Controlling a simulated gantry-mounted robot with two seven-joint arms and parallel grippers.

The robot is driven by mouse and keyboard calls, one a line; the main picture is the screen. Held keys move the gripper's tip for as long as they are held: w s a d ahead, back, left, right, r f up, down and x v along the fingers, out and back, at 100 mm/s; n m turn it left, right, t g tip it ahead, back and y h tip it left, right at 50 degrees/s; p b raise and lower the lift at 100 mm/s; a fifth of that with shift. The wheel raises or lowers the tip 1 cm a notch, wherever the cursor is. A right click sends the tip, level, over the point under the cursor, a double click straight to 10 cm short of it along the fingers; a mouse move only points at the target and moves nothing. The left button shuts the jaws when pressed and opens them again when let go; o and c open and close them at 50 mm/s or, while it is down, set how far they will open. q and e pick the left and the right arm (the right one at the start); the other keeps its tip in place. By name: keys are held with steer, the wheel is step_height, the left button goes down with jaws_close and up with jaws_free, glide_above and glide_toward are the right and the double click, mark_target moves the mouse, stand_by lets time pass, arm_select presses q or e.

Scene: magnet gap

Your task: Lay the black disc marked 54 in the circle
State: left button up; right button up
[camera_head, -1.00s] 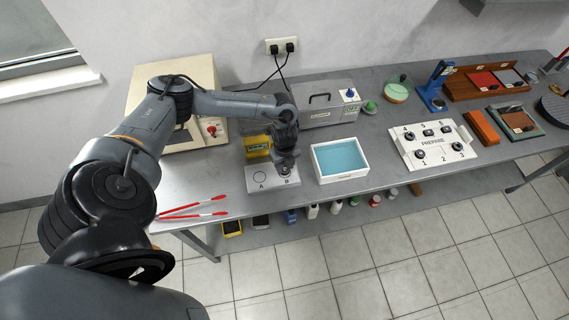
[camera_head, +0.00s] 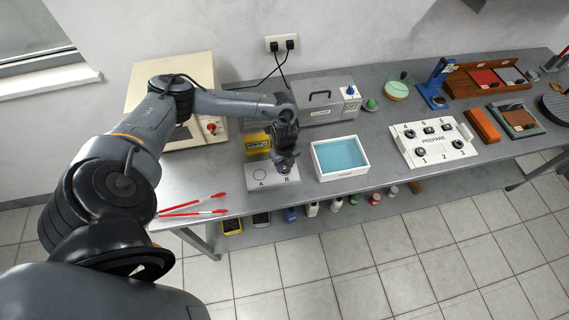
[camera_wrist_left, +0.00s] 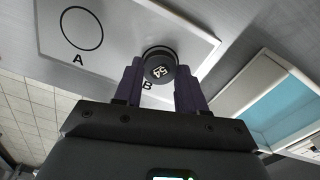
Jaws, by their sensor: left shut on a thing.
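The black disc marked 54 (camera_wrist_left: 159,70) shows in the left wrist view between my left gripper's fingers (camera_wrist_left: 159,88). It is at the B spot of a pale plate (camera_wrist_left: 115,45); I cannot tell whether it touches the plate. My left gripper, also in the head view (camera_head: 284,170), points down over the plate's right part and is shut on this disc. The plate's outlined circle (camera_wrist_left: 82,28), with the letter A beside it, is empty; it also shows in the head view (camera_head: 260,175). My right gripper is not in view.
A white tray with a blue inside (camera_head: 341,157) stands close to the right of the plate. A yellow box (camera_head: 257,143) is behind the plate, and red-handled tools (camera_head: 192,207) lie at the left front. A white numbered board (camera_head: 433,143) is further right.

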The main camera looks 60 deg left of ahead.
arm_select(q)
steer(key=shift+f, duration=0.2)
steer(key=o, duration=1.1)
steer(key=c, duration=0.6)
steer(key=shift+o, duration=0.2)
steer(key=shift+r, duration=0.1)
step_height(320, 180, up, 4)
steer(key=p, duration=0.4)
steer(key=shift+r+p, duration=0.2)
steer(key=shift+p, duration=0.1)
